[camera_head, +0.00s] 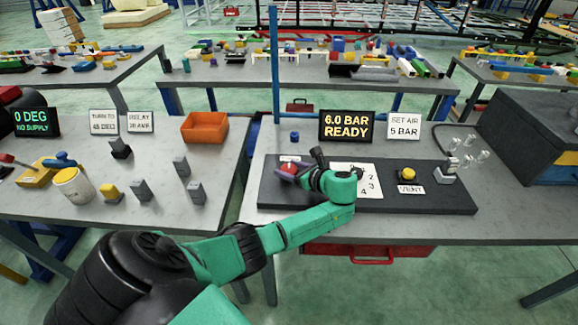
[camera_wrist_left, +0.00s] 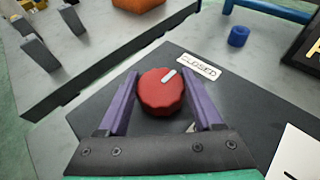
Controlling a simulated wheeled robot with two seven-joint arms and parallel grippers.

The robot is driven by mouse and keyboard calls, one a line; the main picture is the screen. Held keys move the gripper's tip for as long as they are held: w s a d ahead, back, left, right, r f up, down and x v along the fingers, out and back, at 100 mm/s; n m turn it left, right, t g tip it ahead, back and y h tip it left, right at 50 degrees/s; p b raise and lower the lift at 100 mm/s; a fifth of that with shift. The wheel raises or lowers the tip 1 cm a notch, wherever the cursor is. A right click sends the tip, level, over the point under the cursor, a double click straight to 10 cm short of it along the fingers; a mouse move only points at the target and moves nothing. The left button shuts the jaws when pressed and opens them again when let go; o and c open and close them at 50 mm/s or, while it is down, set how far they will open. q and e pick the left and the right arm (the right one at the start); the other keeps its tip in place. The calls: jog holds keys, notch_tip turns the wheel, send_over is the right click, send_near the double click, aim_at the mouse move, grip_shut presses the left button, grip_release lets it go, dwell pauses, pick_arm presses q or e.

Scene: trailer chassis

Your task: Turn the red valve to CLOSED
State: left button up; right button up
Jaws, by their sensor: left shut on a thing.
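The red valve (camera_wrist_left: 161,92) is a round ridged knob with a white pointer mark on top. It stands on the dark panel (camera_head: 430,200), and a bit of it shows in the head view (camera_head: 287,168). In the left wrist view the pointer slants up and right, towards the white CLOSED label (camera_wrist_left: 198,66). My left gripper (camera_wrist_left: 164,82) has its two purple fingers on either side of the valve and is shut on it. In the head view my green left wrist hides part of the valve and the panel. My right gripper is out of view.
The panel also carries a white numbered card (camera_head: 372,186), a yellow button (camera_head: 408,174) and a VENT label (camera_head: 411,189). Behind it stand a 6.0 BAR READY display (camera_head: 346,126) and a SET AIR 5 BAR sign (camera_head: 404,126). A small blue cylinder (camera_wrist_left: 238,36) stands behind the panel.

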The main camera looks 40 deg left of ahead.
pick_arm(q)
jog(key=shift+f, duration=0.1)
jog(key=o, duration=1.4)
jog(key=shift+c, duration=0.2)
jog(key=b+v, duration=0.1)
jog(key=v, duration=1.3)
jog(key=shift+s+d, duration=0.1)
jog(key=shift+d, duration=0.2)
